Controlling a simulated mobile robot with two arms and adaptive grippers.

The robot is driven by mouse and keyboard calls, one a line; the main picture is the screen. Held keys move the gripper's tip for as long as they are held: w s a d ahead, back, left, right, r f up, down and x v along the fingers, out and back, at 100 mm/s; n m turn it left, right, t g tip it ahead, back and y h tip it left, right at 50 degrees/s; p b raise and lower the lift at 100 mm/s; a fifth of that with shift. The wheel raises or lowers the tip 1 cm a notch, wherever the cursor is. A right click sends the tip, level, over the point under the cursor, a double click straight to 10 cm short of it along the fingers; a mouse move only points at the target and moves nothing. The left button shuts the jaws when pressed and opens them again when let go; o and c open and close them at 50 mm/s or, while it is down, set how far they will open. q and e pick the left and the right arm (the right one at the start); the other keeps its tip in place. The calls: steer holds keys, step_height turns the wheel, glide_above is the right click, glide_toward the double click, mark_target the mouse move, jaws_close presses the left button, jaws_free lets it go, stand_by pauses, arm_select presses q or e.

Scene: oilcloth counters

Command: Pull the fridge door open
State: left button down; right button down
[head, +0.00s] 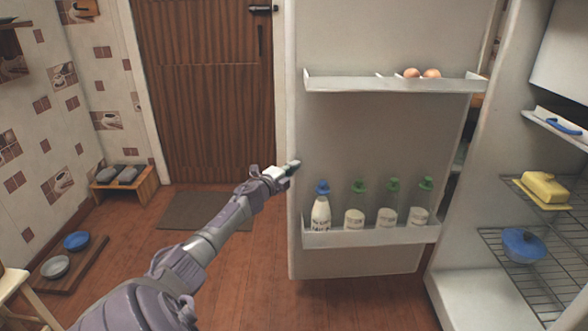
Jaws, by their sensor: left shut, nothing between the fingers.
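The fridge door (385,130) stands open in the head view, its inner side facing me. It has an upper shelf (350,86) with eggs (421,73) and a lower rack (370,236) with several bottles (320,208). The fridge body (465,285) is at the right with its inside exposed. My left gripper (294,166) is shut and empty at the door's left edge. I cannot tell whether it touches the door. The door's outer face and handle are hidden. My right gripper is out of view.
Wire shelves (505,265) in the fridge hold a blue lidded pot (523,245) and a yellow butter dish (544,187). A brown wooden door (205,95) and a mat (205,211) are behind. Bowls (76,241) on a board and a shoe bench (125,185) line the left wall. The floor between is clear.

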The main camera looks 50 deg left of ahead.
arm_select(q)
steer(key=shift+w+a, duration=0.3)
steer(key=shift+a, duration=0.2)
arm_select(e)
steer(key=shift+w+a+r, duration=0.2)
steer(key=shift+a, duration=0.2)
